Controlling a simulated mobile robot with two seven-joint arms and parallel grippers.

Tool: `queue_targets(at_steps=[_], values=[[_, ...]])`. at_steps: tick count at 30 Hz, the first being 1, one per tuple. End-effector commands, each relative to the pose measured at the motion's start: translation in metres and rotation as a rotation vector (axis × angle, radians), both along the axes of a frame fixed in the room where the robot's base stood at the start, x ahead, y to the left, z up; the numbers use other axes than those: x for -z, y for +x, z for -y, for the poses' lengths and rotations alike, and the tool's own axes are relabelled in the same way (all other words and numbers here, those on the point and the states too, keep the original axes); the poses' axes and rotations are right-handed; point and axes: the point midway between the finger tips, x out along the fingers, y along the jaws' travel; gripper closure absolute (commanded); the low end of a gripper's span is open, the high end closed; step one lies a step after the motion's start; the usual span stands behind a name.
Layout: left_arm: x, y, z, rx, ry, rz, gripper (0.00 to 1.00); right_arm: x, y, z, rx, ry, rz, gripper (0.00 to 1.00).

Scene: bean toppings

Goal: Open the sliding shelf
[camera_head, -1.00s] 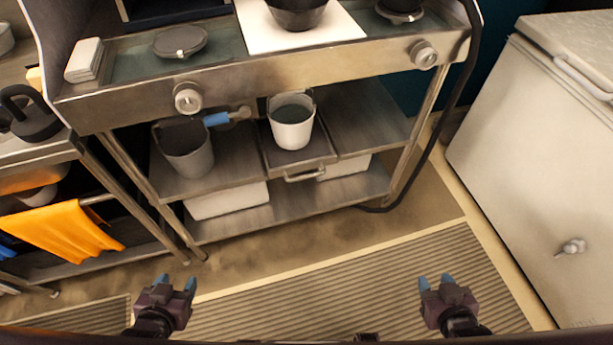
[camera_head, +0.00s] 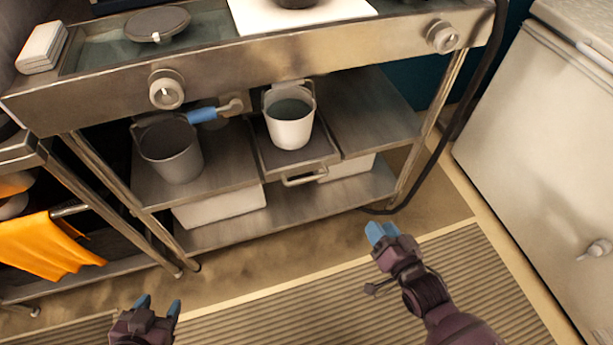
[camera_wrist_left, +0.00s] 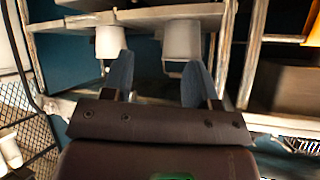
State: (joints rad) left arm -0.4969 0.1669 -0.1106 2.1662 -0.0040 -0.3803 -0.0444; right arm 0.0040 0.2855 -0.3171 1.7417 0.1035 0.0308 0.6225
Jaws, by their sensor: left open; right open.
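The sliding shelf (camera_head: 262,160) is a metal tray in the middle of the cooker stand's shelf, with a metal handle (camera_head: 303,177) on its front edge. A white bucket (camera_head: 290,128) stands on it. My right gripper (camera_head: 382,232) is in front of the stand, below and to the right of the handle, apart from it, open and empty. My left gripper (camera_head: 158,306) is low at the left, open and empty, well away from the handle. Its two blue fingers (camera_wrist_left: 159,77) spread apart in the left wrist view.
A grey bucket (camera_head: 172,155) stands left of the sliding shelf, with a blue-handled tool (camera_head: 208,114) near it. White boxes (camera_head: 220,206) sit on the lower shelf. A black hose (camera_head: 428,165) hangs at the right, beside a white chest (camera_head: 540,130). An orange towel (camera_head: 45,246) hangs at the left.

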Motion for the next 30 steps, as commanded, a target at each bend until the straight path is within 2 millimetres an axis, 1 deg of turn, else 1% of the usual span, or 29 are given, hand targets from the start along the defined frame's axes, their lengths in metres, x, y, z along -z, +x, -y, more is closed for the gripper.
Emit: queue_targets(at_steps=[1,6,11,13,15,18,21,25,30], values=[[0.014,-0.002,0.0,0.005,0.004,-0.019,0.46,0.018,0.011,-0.008,-0.019,0.049,-0.006,0.58],[0.028,-0.001,-0.003,0.017,0.024,-0.026,0.46,0.038,0.052,-0.031,-0.08,0.241,0.014,0.58],[0.042,0.001,-0.004,0.036,0.041,-0.034,0.46,0.057,0.088,-0.05,-0.143,0.417,0.015,0.58],[0.05,0.001,-0.003,0.046,0.048,-0.043,0.46,0.07,0.1,-0.059,-0.171,0.505,-0.005,0.58],[0.051,0.004,0.003,0.067,0.052,-0.035,0.46,0.088,0.109,-0.071,-0.2,0.609,-0.043,0.58],[0.056,0.0,0.012,0.082,0.049,-0.042,0.46,0.11,0.12,-0.084,-0.238,0.748,-0.097,0.58],[0.06,-0.002,0.018,0.094,0.047,-0.046,0.46,0.123,0.13,-0.093,-0.27,0.859,-0.143,0.58],[0.06,-0.002,0.023,0.102,0.044,-0.045,0.46,0.13,0.139,-0.099,-0.296,0.949,-0.179,0.58],[0.059,-0.002,0.025,0.104,0.043,-0.038,0.46,0.129,0.147,-0.104,-0.311,0.988,-0.19,0.58]])
